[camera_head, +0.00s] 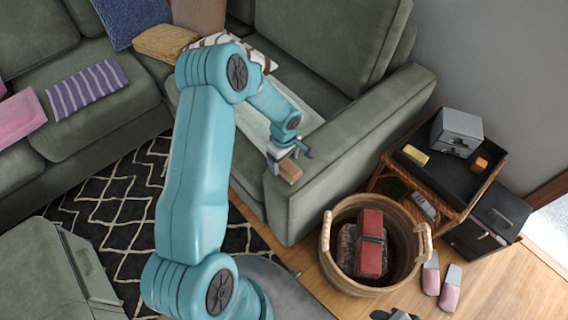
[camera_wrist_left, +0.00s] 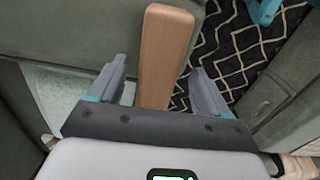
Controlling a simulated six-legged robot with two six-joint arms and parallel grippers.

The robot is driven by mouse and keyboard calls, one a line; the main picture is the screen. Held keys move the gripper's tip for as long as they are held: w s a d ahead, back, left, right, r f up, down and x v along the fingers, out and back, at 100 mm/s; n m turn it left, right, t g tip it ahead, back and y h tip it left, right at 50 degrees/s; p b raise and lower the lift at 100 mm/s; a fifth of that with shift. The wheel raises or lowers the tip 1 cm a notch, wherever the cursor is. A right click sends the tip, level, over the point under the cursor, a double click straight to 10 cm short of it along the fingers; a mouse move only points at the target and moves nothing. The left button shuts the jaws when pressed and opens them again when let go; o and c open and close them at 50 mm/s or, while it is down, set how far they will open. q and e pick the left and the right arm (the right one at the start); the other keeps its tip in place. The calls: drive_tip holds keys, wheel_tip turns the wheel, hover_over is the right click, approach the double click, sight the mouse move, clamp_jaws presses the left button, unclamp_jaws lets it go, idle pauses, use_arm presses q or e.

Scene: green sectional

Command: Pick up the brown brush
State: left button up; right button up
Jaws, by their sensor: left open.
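The brown brush shows in the head view (camera_head: 290,171) as a small brown block at the front end of the sofa's arm. In the left wrist view its flat wooden handle (camera_wrist_left: 165,50) points away from the gripper. My left gripper (camera_head: 287,155) is open at the brush. In the left wrist view the two fingers (camera_wrist_left: 158,78) stand apart on either side of the handle, with visible gaps. The near end of the brush is hidden behind the gripper's body.
A round wicker basket (camera_head: 330,262) holding a red item stands below the sofa's arm (camera_head: 370,125). A dark side table (camera_head: 450,180) with small objects stands to the right. Slippers (camera_head: 450,288) lie on the wooden floor. A patterned dark rug (camera_head: 110,195) lies left of my arm.

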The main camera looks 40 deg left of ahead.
sight(284, 162)
use_arm(q)
wheel_tip(284, 162, down, 3)
drive_tip(key=shift+r, duration=0.15)
drive_tip(key=shift+a, duration=0.1)
drive_tip(key=c, duration=1.1)
drive_tip(key=shift+w+r, duration=0.1)
wheel_tip(284, 162, up, 20)
drive_tip(key=shift+b, duration=0.3)
